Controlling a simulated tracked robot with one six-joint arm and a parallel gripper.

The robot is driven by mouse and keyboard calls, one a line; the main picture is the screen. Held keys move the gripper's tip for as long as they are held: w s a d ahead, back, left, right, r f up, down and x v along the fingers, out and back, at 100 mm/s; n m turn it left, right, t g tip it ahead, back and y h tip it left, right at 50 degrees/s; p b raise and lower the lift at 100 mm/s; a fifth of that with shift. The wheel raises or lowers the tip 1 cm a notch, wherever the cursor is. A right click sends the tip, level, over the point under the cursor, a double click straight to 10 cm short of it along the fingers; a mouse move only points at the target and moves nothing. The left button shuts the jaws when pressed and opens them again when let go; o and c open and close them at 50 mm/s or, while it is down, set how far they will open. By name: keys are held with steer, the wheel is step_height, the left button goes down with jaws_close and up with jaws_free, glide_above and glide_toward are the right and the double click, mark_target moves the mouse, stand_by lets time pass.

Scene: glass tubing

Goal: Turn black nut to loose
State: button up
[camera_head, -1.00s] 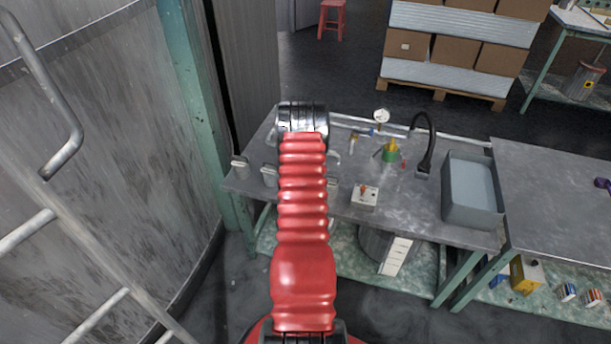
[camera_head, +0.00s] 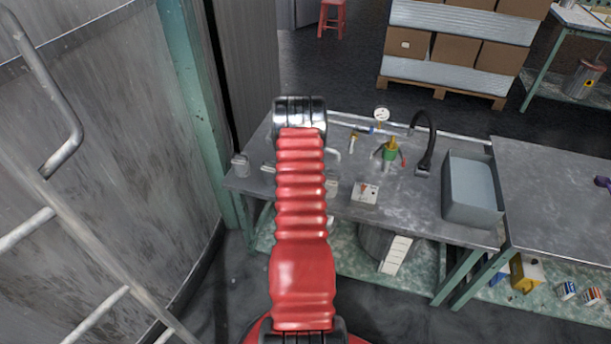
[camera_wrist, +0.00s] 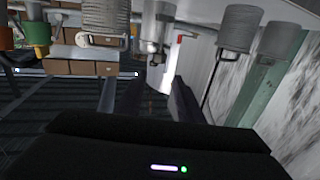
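My gripper (camera_wrist: 152,92) shows in the wrist view as two dark fingers set apart, with a gap between them. It looks open and empty. Beyond the fingertips is a pale metal and glass-like fitting (camera_wrist: 157,30) with a small dark part at its lower end. I cannot tell whether that dark part is the black nut. In the head view my red arm covers part of the workbench (camera_head: 345,205), and my gripper is hidden behind it. A green and yellow fitting (camera_head: 390,152) stands on the bench to the right of the arm.
The bench also holds a pressure gauge (camera_head: 381,115), a black curved hose (camera_head: 431,140), a switch box (camera_head: 364,193) and a grey bin (camera_head: 472,190). A grey cylinder (camera_head: 240,166) stands at the left end. A tank wall with a ladder (camera_head: 60,260) rises at the left.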

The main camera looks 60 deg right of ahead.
steer(key=w+a+r+n+t+y, duration=0.1)
steer(key=w+a+r+n+y, duration=0.15)
steer(key=w+r, duration=0.45)
steer(key=w+a+r+n+t+y, duration=0.15)
steer(key=w+a+r, duration=0.25)
steer(key=w, duration=0.6)
steer(key=w+a+r+n+y, duration=0.1)
steer(key=w+a+r+y, duration=0.25)
steer(key=a+r, duration=0.4)
steer(key=w+a+r+n+y, duration=0.15)
steer(key=w+a+r, duration=0.25)
steer(key=a, duration=0.6)
steer(key=s+a+r+n+g+y, duration=0.1)
steer(key=s+a+r+n+y, duration=0.2)
steer(key=a, duration=0.7)
steer(key=s+a+r+g+y, duration=0.15)
steer(key=s+a+r, duration=0.3)
steer(key=a, duration=0.55)
steer(key=s+a+r+n+g+y, duration=0.1)
steer(key=s+a+n, duration=0.1)
steer(key=s+a, duration=0.4)
steer(key=s+a+r+n+y, duration=0.1)
steer(key=s+a+r+y, duration=0.1)
steer(key=s+a, duration=0.4)
steer(key=s, duration=0.4)
steer(key=shift+s+n+g, duration=0.25)
steer(key=shift+n+g, duration=0.1)
steer(key=shift+g, duration=0.05)
